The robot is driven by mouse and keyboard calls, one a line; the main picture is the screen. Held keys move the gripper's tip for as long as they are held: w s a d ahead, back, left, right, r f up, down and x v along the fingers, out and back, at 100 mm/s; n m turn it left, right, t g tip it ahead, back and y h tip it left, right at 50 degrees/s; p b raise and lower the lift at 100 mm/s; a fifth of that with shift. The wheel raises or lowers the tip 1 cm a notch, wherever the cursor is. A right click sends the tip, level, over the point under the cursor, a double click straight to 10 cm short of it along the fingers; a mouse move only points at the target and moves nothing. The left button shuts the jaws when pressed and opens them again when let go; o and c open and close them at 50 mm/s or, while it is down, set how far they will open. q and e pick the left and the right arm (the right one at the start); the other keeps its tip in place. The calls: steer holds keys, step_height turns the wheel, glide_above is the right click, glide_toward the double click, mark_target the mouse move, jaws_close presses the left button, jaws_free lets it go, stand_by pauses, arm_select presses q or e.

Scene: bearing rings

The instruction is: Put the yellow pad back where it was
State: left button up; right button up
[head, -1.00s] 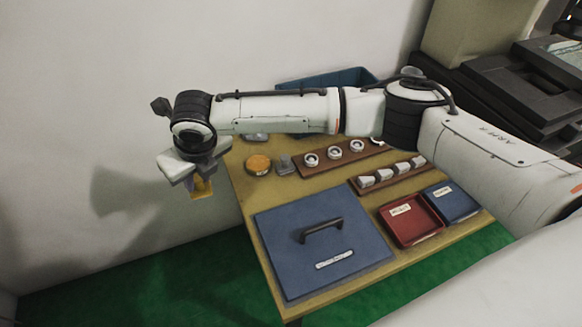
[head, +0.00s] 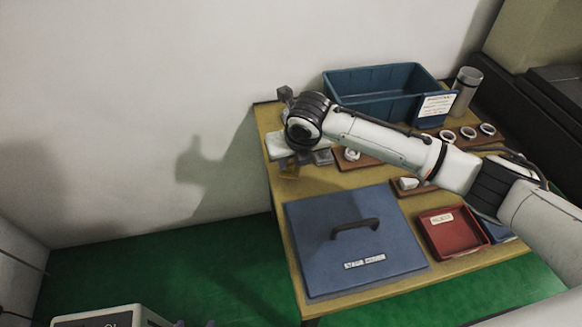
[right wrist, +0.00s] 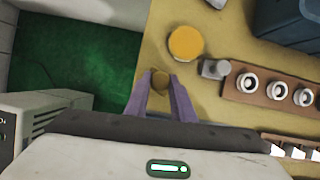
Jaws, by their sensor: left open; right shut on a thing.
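My right gripper (head: 290,168) hangs over the far left part of the table in the head view. Its purple fingers (right wrist: 161,82) are shut on the small yellow pad (right wrist: 160,77) in the right wrist view. Much of the pad is hidden by the fingers, and I cannot tell whether it touches the table. A round orange-yellow disc (right wrist: 186,42) lies just beyond the pad, apart from it. A small grey block (right wrist: 215,69) sits beside the disc. My left gripper (head: 195,323) is open at the bottom left edge of the head view, mostly cut off, away from the table.
A blue lidded box (head: 330,255) with a black handle fills the table's (head: 284,195) front left. A red tray (head: 465,238) is right of it. Wooden racks hold white rings (right wrist: 248,82). A blue bin (head: 365,85) and a flask (head: 466,88) stand behind.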

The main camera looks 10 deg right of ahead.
steer(key=shift+f, duration=1.35)
steer(key=shift+f, duration=0.1)
steer(key=o, duration=0.9)
steer(key=shift+o, duration=0.2)
steer(key=p+v, duration=0.1)
steer(key=v, duration=1.1)
